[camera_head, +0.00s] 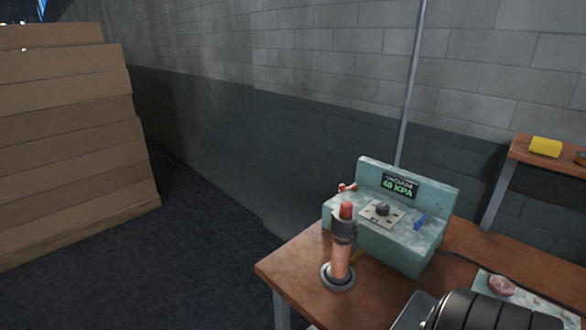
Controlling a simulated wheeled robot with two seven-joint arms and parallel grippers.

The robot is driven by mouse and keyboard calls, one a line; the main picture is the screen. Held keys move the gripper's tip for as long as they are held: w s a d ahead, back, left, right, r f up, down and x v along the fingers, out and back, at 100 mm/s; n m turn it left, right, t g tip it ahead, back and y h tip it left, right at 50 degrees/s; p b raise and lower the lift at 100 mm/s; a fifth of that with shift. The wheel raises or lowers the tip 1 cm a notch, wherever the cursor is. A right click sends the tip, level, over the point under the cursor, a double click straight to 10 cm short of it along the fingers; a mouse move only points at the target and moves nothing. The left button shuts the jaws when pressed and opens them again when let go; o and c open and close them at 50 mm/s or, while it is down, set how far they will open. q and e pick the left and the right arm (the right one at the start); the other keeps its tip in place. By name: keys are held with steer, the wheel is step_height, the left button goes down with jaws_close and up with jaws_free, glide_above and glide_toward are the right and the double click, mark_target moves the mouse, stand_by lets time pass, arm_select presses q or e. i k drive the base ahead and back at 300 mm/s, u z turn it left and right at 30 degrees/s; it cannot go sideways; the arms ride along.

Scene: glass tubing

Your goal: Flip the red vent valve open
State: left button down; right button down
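A green vacuum unit (403,250) stands on the wooden table, its display reading 40 KPA. A small red valve handle (347,187) sits at the unit's left end, partly behind the tube's red top; its exact position is too small to tell. A blue lever (421,221) is at the unit's right end, and a dark knob (382,208) on a plate lies between them. A pinkish tube (340,262) with a red top (347,210) stands upright in a round base in front of the unit.
The wooden table (293,268) has bare room at its front left corner. A dark ribbed cylinder (490,312) fills the bottom right, cut off by the frame. A pink lump (501,285) lies behind it. Stacked boards (65,140) stand left; a second table holds a yellow block (545,147).

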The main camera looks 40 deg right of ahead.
mark_target(342, 187)
steer(key=i, duration=3.6)
steer(key=z, duration=2.9)
